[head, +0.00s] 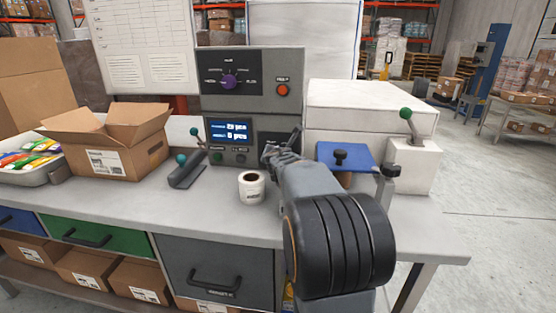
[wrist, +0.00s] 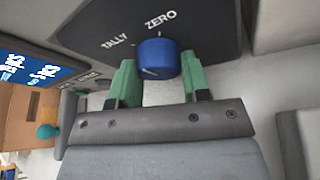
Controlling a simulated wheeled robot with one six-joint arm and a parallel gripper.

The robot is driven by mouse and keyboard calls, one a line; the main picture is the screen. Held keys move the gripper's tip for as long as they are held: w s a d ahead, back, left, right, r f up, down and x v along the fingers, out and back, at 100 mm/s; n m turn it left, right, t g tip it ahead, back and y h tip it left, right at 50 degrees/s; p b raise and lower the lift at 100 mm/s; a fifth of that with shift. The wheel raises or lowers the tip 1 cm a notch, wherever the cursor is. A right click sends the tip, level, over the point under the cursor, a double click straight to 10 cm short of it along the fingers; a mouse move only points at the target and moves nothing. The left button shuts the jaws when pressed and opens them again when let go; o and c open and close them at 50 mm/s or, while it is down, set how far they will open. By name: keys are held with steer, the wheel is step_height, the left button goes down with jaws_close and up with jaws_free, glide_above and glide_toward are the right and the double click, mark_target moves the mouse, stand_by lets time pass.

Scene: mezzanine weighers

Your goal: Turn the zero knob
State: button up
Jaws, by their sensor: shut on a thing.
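The zero knob is a round blue knob (wrist: 158,58) on a dark panel, seen in the wrist view. The words TALLY and ZERO stand above it on the panel, with ZERO nearly straight above. A faint pale line shows on its face. My gripper (wrist: 160,85) has green fingers, one on each side of the knob, and is shut on it. In the head view my gripper (head: 282,147) reaches to the right part of the lower grey unit (head: 213,150), and my arm hides the knob there.
Above is a panel with a purple knob (head: 229,81) and a red button (head: 282,90). A lit display (head: 230,131), a green-balled lever (head: 187,172) and a label roll (head: 251,187) are to the left. A blue plate (head: 345,155) and another green-balled lever (head: 405,114) stand right.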

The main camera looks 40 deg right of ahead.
mark_target(277, 145)
steer(key=o, duration=0.9)
steer(key=shift+r+p, duration=0.5)
step_height(277, 145, up, 2)
steer(key=shift+r+p, duration=0.25)
steer(key=shift+p, duration=0.95)
steer(key=shift+s+a+r+p, duration=1.05)
steer(key=shift+s+r+p, duration=0.5)
steer(key=shift+s, duration=0.55)
steer(key=shift+s+a+r+p, duration=1)
steer(key=shift+s+r+p, duration=0.55)
steer(key=shift+s, duration=0.6)
steer(key=shift+s+a+r+p, duration=1.05)
steer(key=shift+s+r+p, duration=0.5)
steer(key=shift+s, duration=0.55)
